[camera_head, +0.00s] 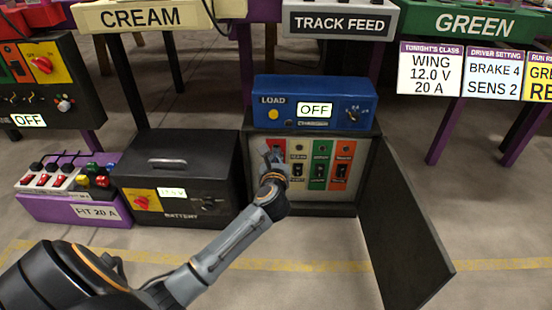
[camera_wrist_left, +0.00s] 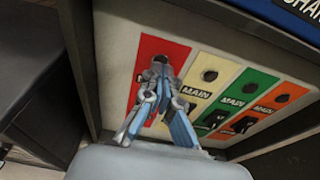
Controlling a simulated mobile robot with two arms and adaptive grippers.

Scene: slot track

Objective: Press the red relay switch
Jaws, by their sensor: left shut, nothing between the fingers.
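The relay cabinet (camera_head: 357,187) stands open under the blue load box. Its pale panel holds red, cream, green and orange plates in a row. The red plate (camera_head: 268,147) is leftmost and partly covered by my left gripper (camera_head: 274,158). In the wrist view my left gripper (camera_wrist_left: 161,72) is shut and empty, its tips over the red plate (camera_wrist_left: 148,50). The red switch itself is hidden behind the fingers. I cannot tell whether the tips touch it. Switches show on the cream (camera_head: 297,170), green (camera_head: 319,171) and orange (camera_head: 341,171) plates. My right gripper is not in view.
The cabinet door (camera_head: 403,225) hangs open on the right. The blue load box (camera_head: 345,90) reading OFF sits on top. A black battery box (camera_head: 180,160) stands close on the left, beside a purple pit box (camera_head: 60,207). The floor in front is clear.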

